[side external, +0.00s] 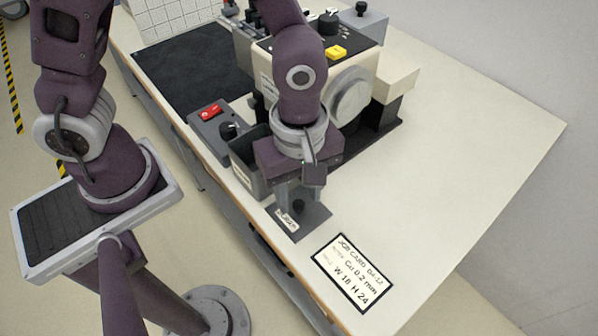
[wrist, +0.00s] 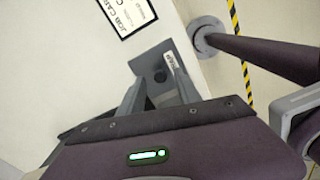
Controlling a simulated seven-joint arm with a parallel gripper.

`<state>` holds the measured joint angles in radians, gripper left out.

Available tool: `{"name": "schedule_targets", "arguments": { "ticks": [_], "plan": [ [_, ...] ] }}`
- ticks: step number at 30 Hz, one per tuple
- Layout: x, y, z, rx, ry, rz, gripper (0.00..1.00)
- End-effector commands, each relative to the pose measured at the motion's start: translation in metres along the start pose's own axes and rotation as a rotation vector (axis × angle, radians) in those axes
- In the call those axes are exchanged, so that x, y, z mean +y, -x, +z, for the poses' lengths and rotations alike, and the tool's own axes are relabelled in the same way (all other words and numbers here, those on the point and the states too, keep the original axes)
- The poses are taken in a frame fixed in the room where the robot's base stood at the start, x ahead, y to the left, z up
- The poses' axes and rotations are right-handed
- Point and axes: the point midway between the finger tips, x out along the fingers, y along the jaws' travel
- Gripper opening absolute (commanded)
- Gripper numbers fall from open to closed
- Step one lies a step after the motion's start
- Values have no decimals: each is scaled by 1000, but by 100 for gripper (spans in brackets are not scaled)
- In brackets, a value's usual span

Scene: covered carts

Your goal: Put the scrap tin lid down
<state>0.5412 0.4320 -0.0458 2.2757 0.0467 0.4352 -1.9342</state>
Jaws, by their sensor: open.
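The scrap tin lid (side external: 311,220) is a grey square plate with a black knob and a white label. It appears to lie flat on the bench near the front edge. It also shows in the wrist view (wrist: 156,59), label visible. My gripper (side external: 300,194) is directly above the lid, pointing down, fingers apart. In the wrist view the knob shows between the open fingers (wrist: 155,84), with no clear grip on it. The open dark grey scrap tin (side external: 247,163) stands beside the lid, partly hidden by my gripper.
A cream machine (side external: 335,62) with a round grey wheel stands behind my gripper. A grey switch box (side external: 207,125) with a red switch is left of the tin. A job card (side external: 354,271) lies right of the lid. The bench's right side (side external: 470,150) is clear.

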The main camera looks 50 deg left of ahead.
Motion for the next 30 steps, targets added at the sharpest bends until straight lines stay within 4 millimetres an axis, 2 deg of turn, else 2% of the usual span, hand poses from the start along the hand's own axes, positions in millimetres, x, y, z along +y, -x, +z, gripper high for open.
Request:
{"name": "schedule_targets", "arguments": {
  "ticks": [6, 9, 13, 17, 20, 23, 25, 27, 30],
  "plan": [
    [2, 59, 1, -4, 1, 9, 40],
    [1, 81, 1, -4, 1, 7, 40],
    [0, 98, 0, -2, 1, 3, 40],
    [0, 102, 0, -2, 1, 0, 40],
    [-2, 111, -8, -7, -48, 23, 40],
    [-13, 142, -42, -4, -262, 120, 40],
    [-31, 165, -71, 39, -487, 208, 40],
    [-53, 180, -94, 116, -713, 276, 40],
    [-81, 189, -114, 251, -989, 326, 40]
  ]
}}
